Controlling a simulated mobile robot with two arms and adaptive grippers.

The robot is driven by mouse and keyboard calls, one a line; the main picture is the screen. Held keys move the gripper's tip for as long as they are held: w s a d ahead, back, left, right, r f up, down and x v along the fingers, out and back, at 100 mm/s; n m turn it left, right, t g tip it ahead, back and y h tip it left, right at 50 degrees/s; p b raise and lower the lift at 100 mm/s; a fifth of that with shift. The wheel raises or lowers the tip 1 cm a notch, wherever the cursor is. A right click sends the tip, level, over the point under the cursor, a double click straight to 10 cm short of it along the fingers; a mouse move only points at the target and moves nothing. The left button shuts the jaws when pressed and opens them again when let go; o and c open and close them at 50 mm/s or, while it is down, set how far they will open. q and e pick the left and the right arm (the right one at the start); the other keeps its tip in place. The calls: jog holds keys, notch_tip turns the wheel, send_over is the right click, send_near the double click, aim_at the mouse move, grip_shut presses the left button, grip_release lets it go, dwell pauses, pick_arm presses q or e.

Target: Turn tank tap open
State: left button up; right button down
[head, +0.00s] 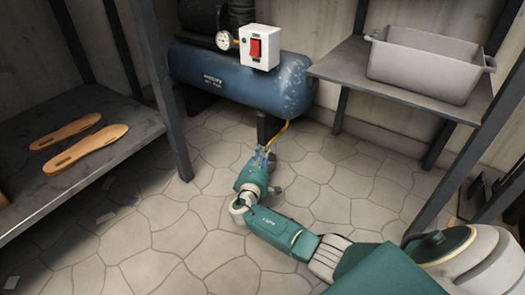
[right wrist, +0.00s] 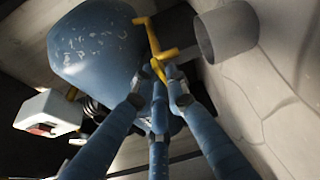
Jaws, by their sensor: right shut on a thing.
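The blue tank (head: 240,80) lies on its side at the back, and its end also fills the upper left of the right wrist view (right wrist: 95,45). A yellow tap (right wrist: 158,68) with a bent bar stands out near the tank in the right wrist view. In the head view the yellow part (head: 278,134) runs down from under the tank. My right gripper (head: 264,155) is low under the tank, its blue fingers (right wrist: 165,88) shut on the yellow tap. The fingers hide part of the tap, so its exact turn is hard to read. My left gripper is not in view.
A white switch box (head: 259,47) with a red switch and a round gauge (head: 224,41) sit above the tank. A left shelf (head: 110,150) holds two tan soles (head: 87,145). A right shelf (head: 350,75) bears a grey tub (head: 420,68). The stone floor (head: 160,235) between is mostly clear.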

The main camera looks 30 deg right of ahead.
jog(key=n+p, duration=0.1)
jog(key=p, duration=0.1)
jog(key=r+n+g+p, duration=0.1)
jog(key=n+p, duration=0.1)
jog(key=shift+w+y+p, duration=0.15)
jog(key=shift+y+p, duration=0.15)
jog(key=n+g+p, duration=0.1)
jog(key=n, duration=0.1)
jog(key=n+g+p, duration=0.1)
jog(key=shift+w+a+f+n+g, duration=0.1)
jog(key=shift+w+f+n+g, duration=0.05)
jog(key=shift+n+g, duration=0.2)
jog(key=shift+w+n+g, duration=0.1)
jog(key=shift+n+g, duration=0.25)
jog(key=shift+n, duration=0.4)
jog(key=shift+a+f+n+g, duration=0.15)
jog(key=shift+n+g, duration=0.25)
jog(key=shift+n, duration=0.2)
jog(key=shift+w+f+n+g+b, duration=0.15)
jog(key=shift+n+g+b, duration=0.35)
jog(key=shift+n+b, duration=0.3)
jog(key=shift+n+g+h+b, duration=0.4)
jog(key=shift+n+g+b, duration=0.25)
jog(key=shift+b, duration=0.35)
jog(key=shift+r, duration=0.2)
